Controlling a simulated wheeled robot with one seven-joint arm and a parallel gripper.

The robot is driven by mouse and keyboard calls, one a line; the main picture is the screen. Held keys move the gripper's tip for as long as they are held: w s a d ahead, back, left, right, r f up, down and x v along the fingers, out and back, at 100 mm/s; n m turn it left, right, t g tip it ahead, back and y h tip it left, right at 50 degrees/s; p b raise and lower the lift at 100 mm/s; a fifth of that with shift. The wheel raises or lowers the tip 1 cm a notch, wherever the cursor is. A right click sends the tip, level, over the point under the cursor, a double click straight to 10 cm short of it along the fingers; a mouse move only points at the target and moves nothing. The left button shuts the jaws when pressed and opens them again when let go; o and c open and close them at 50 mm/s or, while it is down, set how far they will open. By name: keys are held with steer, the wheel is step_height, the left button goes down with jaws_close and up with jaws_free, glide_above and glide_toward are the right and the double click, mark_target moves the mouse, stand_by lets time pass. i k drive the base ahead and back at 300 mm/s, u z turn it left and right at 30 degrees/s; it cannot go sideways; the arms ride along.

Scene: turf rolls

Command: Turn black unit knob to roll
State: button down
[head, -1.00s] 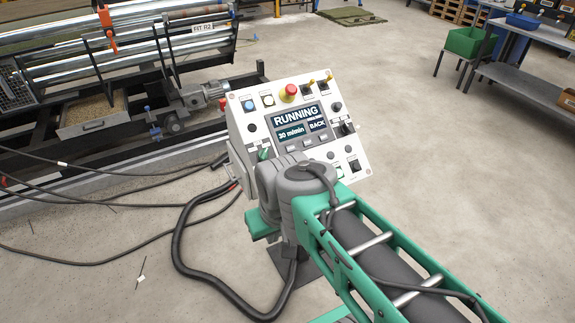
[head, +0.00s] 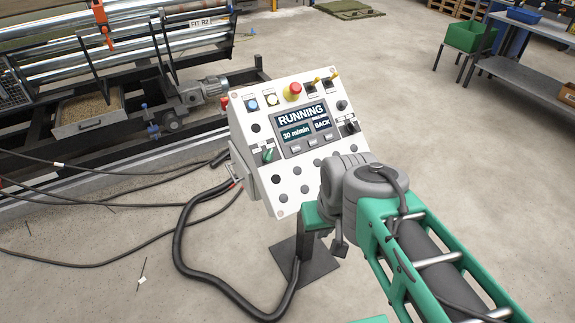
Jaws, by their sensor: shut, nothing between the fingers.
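The control panel (head: 291,171) is a tilted white box with a display (head: 304,126) reading "RUNNING", "30 m/min" and "BACK". A black knob (head: 350,127) sits at its right edge, with a smaller black round control (head: 341,105) above it. Their labels are too small to read, so I cannot tell which is the unit knob. My wrist covers the panel's lower right corner and whatever is there. My gripper (head: 340,246) shows only as a small dark tip below the wrist, in front of the panel's lower right, shut and empty.
A red emergency button (head: 293,91) and yellow-tipped switches stand along the panel's top. A thick black cable (head: 185,245) loops on the floor. The roller machine (head: 110,75) is behind left.

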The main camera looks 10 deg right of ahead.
mark_target(351, 128)
steer(key=k, duration=0.4)
steer(key=u, duration=0.6)
steer(key=i, duration=0.9)
steer(key=z, duration=0.6)
steer(key=i, duration=0.6)
steer(key=z, duration=0.05)
